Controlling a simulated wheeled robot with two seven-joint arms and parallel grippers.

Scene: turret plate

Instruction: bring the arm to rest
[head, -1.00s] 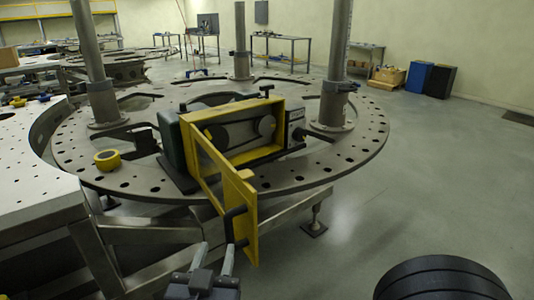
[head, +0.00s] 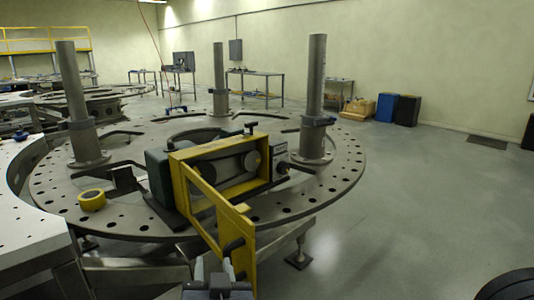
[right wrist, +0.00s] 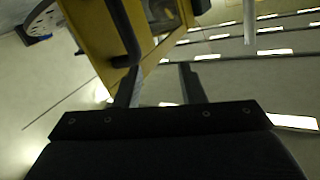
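My right gripper (head: 214,268) is low in the head view, just in front of the lower end of a yellow hinged guard (head: 202,190). In the right wrist view its two fingers (right wrist: 160,84) stand apart with nothing between them. A black bar handle (right wrist: 124,35) on the yellow guard is close to the left finger; I cannot tell whether they touch. The handle (head: 233,246) also shows in the head view. The guard stands swung out from a yellow-framed belt machine (head: 222,172). My left gripper is not in view.
The machine sits on a round perforated plate (head: 335,178) with several upright steel posts (head: 314,90). A yellow tape roll (head: 91,200) lies on the plate's left. A white perforated table (head: 25,215) is at left. Open floor (head: 430,200) lies to the right.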

